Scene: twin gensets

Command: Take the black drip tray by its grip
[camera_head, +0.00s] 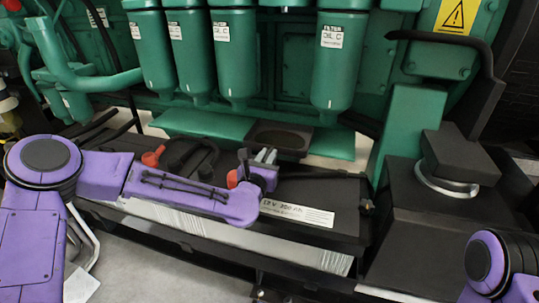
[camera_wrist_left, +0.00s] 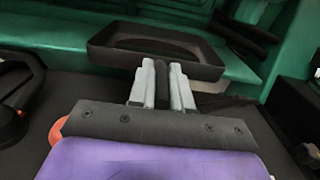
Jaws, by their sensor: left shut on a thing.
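The black drip tray (camera_head: 292,150) is a shallow rectangular pan below the green oil filters, above the black battery box. In the left wrist view the tray (camera_wrist_left: 207,72) lies just beyond my fingers, with its near wall facing me. Its black grip (camera_wrist_left: 161,82) sticks out towards me between the fingers. My left gripper (camera_head: 265,157) is shut on this grip, and the fingers also show in the left wrist view (camera_wrist_left: 161,88). My right gripper is out of view; only a part of my right arm shows at the lower right.
Green oil filters (camera_head: 232,55) hang behind and above the tray. The black battery box (camera_head: 320,195) with red terminal caps and a cable lies under my left arm. A green bracket (camera_head: 405,130) and a black mount (camera_head: 460,155) stand at the right.

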